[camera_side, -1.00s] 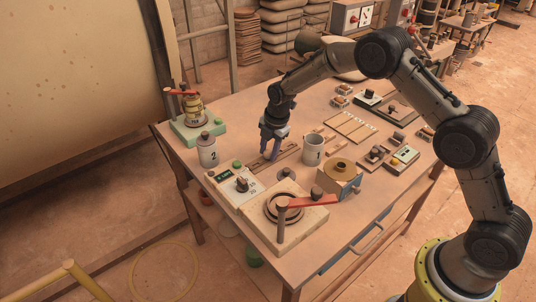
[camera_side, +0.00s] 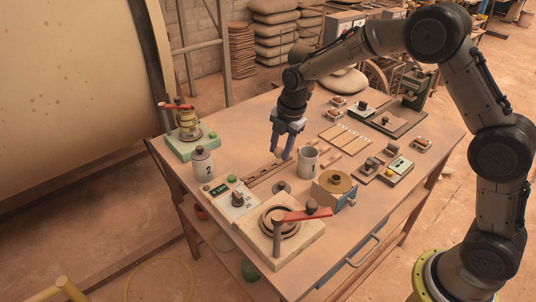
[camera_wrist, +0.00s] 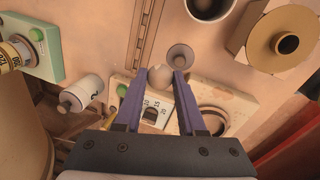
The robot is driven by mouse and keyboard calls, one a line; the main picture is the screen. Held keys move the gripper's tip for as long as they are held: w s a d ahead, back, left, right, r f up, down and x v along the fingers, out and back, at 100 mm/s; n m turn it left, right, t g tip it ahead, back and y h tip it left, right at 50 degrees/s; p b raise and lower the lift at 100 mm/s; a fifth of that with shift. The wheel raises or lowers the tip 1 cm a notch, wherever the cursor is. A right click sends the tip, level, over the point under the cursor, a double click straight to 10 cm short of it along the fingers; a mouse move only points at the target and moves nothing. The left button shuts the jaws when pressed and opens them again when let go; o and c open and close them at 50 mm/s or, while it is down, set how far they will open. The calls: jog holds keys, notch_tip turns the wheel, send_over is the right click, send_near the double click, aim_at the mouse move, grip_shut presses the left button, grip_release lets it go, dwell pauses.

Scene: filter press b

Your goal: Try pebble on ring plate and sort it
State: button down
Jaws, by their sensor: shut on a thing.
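A pale grey, rounded pebble (camera_wrist: 160,77) sits between my fingertips in the wrist view. My gripper (camera_side: 283,153) is shut on it, above the middle of the table; the pebble is hard to make out in the side view. A small grey round plate with a ring centre (camera_side: 281,187) lies on the table, below my gripper in the side view; it also shows in the wrist view (camera_wrist: 180,56). I cannot tell whether this is the ring plate. Cup 1 (camera_side: 308,160) is open, right of my fingers. White container 2 (camera_side: 202,164) stands to the left.
A pale block with a round recess and red lever (camera_side: 305,250) stands at the front. A dial box (camera_side: 232,200) is beside it. A blue-sided box with a brass disc (camera_side: 334,187) is at right. A green-based device (camera_side: 190,143) stands back left.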

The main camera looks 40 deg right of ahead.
jog(key=s+d+r, duration=0.2)
jog(key=s+d, duration=0.2)
jog(key=s, duration=0.3)
jog(key=s+d+r, duration=0.1)
jog(key=s+d, duration=0.3)
jog(key=s, duration=0.3)
jog(key=shift+d+r, duration=0.15)
jog(key=shift+r, duration=0.2)
notch_tip(320, 180, down, 6)
dwell(0.5)
jog(key=shift+c, duration=2.1)
grip_release()
jog(key=shift+w, duration=0.1)
